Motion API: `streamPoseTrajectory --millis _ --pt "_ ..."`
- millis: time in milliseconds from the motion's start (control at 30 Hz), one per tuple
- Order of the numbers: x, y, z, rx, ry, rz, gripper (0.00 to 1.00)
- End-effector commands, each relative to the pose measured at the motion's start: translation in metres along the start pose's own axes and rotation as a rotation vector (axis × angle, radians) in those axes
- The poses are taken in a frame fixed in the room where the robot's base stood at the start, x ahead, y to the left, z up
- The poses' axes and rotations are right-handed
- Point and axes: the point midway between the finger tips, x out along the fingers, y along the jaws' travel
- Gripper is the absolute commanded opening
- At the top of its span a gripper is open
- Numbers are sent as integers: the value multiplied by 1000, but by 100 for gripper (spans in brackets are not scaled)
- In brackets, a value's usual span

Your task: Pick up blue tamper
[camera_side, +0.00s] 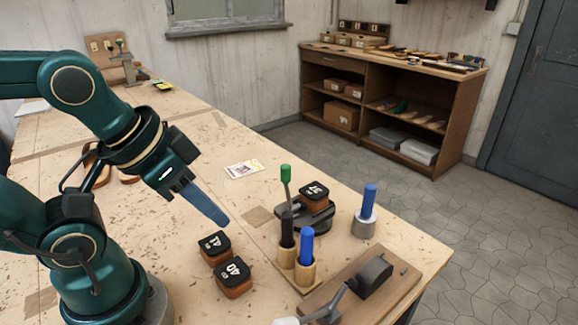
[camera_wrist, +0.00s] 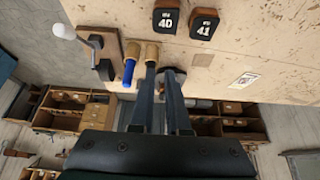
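A blue-handled tamper with a grey metal base (camera_side: 364,225) stands upright near the table's right edge in the side view. A second blue-handled tool (camera_side: 306,245) stands in a wooden cup (camera_side: 304,274); its blue handle also shows in the wrist view (camera_wrist: 129,72). My gripper (camera_side: 222,221) is above the table, left of both blue handles and apart from them, its fingers slanting down to the right. In the wrist view my gripper (camera_wrist: 161,72) has its two fingers parted with nothing held between them. The metal-based tamper cannot be made out in the wrist view.
Dark-topped blocks marked 41 (camera_side: 214,248) and 40 (camera_side: 233,277) sit in front of my gripper. A black-handled tool (camera_side: 287,229), a green-handled tool (camera_side: 286,174) and a dark stand with a block (camera_side: 314,197) crowd near the cups. A lever device (camera_side: 371,275) stands at the front.

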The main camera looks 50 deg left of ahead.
Motion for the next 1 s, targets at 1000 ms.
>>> streamPoseTrajectory --millis 1000 --pt "-9 13 -166 69 116 29 63"
